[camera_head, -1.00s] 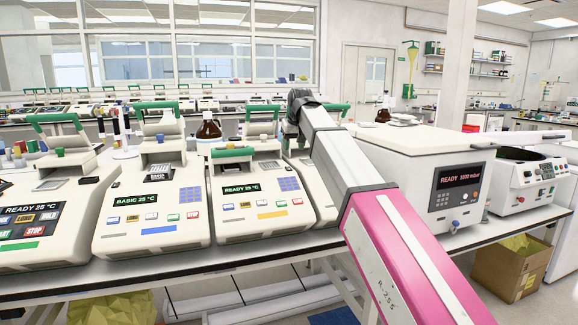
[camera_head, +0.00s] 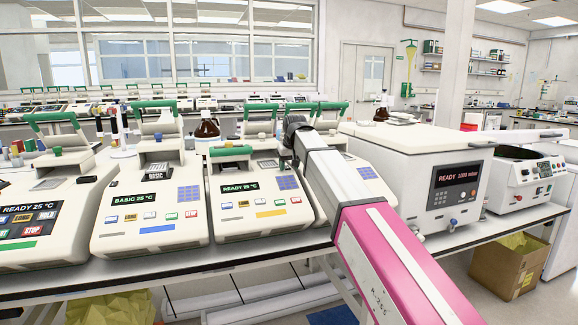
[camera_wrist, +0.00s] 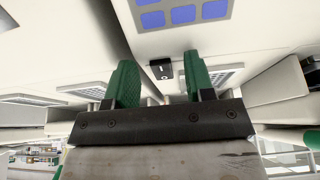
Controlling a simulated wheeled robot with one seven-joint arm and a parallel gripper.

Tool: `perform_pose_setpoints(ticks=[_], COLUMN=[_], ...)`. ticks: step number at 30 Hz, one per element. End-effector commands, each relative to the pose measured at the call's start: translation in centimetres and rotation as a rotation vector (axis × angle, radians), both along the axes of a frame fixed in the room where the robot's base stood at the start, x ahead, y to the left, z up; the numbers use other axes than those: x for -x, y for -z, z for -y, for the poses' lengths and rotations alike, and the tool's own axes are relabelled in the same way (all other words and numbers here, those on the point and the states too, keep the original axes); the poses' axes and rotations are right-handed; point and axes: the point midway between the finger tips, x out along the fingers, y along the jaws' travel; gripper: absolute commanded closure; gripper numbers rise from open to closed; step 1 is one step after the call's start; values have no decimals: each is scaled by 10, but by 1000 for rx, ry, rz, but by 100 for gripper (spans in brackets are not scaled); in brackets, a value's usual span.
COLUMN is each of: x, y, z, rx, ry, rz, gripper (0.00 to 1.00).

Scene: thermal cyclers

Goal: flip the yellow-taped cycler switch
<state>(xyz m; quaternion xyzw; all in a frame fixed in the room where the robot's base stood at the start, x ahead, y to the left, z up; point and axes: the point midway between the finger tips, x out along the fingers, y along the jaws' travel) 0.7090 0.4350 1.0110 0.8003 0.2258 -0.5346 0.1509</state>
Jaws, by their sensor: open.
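The yellow-taped cycler (camera_head: 262,226) is the off-white machine reading READY 25 °C, with a yellow strip (camera_head: 272,213) on its sloped front and blue keys at its right. No switch on it can be made out in the head view. In the wrist view, a small black switch (camera_wrist: 161,69) with a white mark sits on a pale surface near a blue keypad (camera_wrist: 183,14). My gripper (camera_wrist: 158,60) is open, its two green fingers apart, with the switch appearing between them. Contact cannot be told. In the head view my arm hides the fingers. No tape shows in the wrist view.
A BASIC 25 °C cycler (camera_head: 150,224) and a green-taped cycler (camera_head: 40,225) stand to the left. Another cycler (camera_head: 372,183) is partly behind my arm. A white READY instrument (camera_head: 415,190) stands to the right on the bench. Raised lids with green handles crowd the back.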

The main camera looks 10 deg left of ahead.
Motion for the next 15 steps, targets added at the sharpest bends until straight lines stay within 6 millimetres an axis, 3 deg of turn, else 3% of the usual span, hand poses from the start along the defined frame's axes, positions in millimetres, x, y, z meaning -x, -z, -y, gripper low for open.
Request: perform_pose_setpoints(ticks=[1, 2, 6, 15], x=[0, 0, 0, -5], y=[0, 0, 0, -3], z=[0, 0, 0, -3], rx=[0, 0, 0, 37], ry=[0, 0, 0, 0], rz=[0, 0, 0, -60], gripper=[51, 58, 100, 100])
